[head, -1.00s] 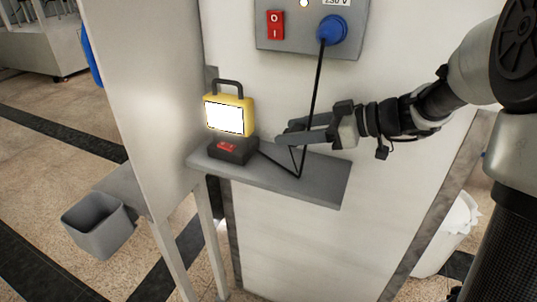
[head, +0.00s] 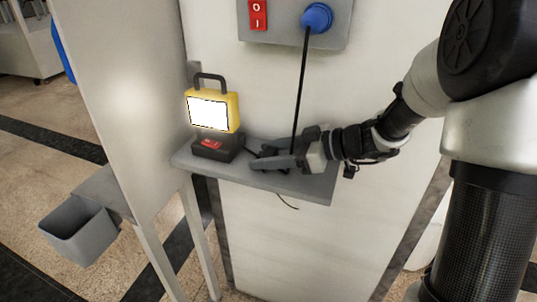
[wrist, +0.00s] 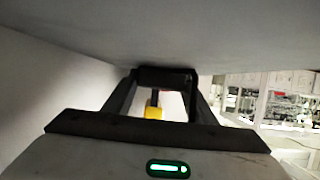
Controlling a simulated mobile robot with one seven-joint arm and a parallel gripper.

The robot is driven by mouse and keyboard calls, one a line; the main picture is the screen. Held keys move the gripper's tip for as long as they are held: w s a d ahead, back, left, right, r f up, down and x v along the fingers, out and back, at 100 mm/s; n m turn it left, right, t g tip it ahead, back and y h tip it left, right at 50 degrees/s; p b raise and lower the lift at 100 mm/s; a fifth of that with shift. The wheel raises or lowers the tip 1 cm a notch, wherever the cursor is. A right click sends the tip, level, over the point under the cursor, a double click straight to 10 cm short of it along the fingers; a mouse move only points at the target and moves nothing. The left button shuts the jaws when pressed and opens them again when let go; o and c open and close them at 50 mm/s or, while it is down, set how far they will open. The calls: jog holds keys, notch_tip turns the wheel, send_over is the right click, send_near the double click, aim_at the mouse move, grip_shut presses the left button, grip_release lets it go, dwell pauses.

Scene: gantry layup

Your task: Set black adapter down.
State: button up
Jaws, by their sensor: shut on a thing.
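My gripper (head: 256,162) is low over the grey shelf (head: 318,187), with its fingers pointing left toward the black box with a red switch (head: 218,147). In the wrist view a dark bar, apparently the black adapter (wrist: 165,77), spans the gap between the fingertips, and the gripper is shut on it. In the head view the fingers mostly hide the adapter. I cannot tell whether it touches the shelf. A black cable (head: 300,95) runs from the blue plug (head: 316,17) down behind my gripper.
A lit yellow work lamp (head: 212,110) stands at the shelf's left end, by the black box; its yellow part shows in the wrist view (wrist: 153,112). A grey panel (head: 125,100) closes off the left. A grey bin (head: 80,232) is lower left. The shelf's right end looks clear.

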jog(key=shift+f+b, duration=0.15)
jog(key=shift+b, duration=0.25)
jog(key=o, duration=1.2)
jog(key=shift+o, duration=0.2)
jog(key=shift+r+p, duration=0.35)
jog(key=shift+p, duration=0.15)
jog(key=v, duration=1.2)
jog(key=shift+f, duration=0.15)
